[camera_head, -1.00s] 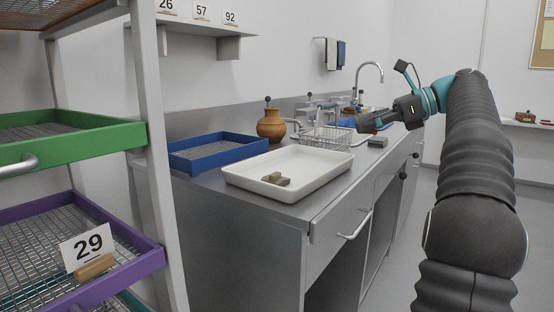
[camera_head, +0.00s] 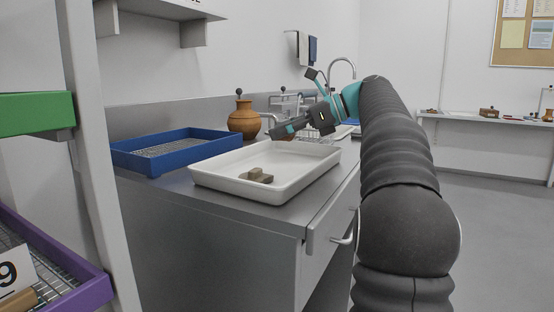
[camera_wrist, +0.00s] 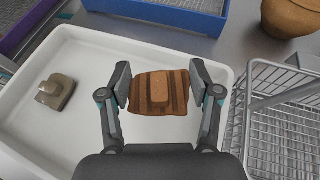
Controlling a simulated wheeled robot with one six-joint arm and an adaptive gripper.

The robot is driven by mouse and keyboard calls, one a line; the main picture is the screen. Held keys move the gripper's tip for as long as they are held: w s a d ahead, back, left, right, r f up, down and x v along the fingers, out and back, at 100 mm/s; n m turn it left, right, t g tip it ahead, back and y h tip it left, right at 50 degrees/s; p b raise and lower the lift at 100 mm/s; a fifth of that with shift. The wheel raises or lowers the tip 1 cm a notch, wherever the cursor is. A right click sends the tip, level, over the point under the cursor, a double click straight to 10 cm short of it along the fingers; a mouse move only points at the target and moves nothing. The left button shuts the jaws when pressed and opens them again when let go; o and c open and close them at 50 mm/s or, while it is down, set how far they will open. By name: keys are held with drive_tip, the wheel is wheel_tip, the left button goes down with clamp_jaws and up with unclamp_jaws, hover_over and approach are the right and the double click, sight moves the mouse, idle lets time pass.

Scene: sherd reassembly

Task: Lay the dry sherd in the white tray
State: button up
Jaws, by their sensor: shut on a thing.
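In the wrist view, my gripper (camera_wrist: 158,88) is shut on a brown sherd (camera_wrist: 174,105) with darker stripes and a raised lighter block on it. The sherd is held between the two fingers, above the right part of the white tray (camera_wrist: 30,128).
A blue mesh-bottomed tray (camera_head: 175,150) stands left of the white tray. A clay jar (camera_head: 244,118) stands behind. A wire rack (camera_wrist: 290,110) is close on the right. A rack with green (camera_head: 35,113) and purple (camera_head: 50,262) trays stands at left.

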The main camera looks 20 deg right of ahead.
sight(277, 159)
drive_tip(key=shift+w+a+f, duration=0.2)
drive_tip(key=shift+a+f, duration=0.15)
drive_tip(key=shift+a, duration=0.15)
drive_tip(key=shift+f+b, duration=1.15)
drive_tip(key=shift+f, duration=0.8)
drive_tip(key=shift+f, duration=0.1)
drive_tip(key=o, duration=1.1)
drive_tip(key=shift+o, duration=0.2)
drive_tip(key=shift+s+d+r, duration=0.1)
drive_tip(key=shift+d+r, duration=0.1)
drive_tip(key=shift+r, duration=0.1)
drive_tip(key=p+v, duration=0.4)
drive_tip(key=v, duration=0.6)
drive_tip(key=shift+s+d, duration=0.1)
drive_tip(key=shift+s+d+r, duration=0.2)
drive_tip(key=shift+s+d, duration=0.15)
drive_tip(key=shift+d, duration=0.15)
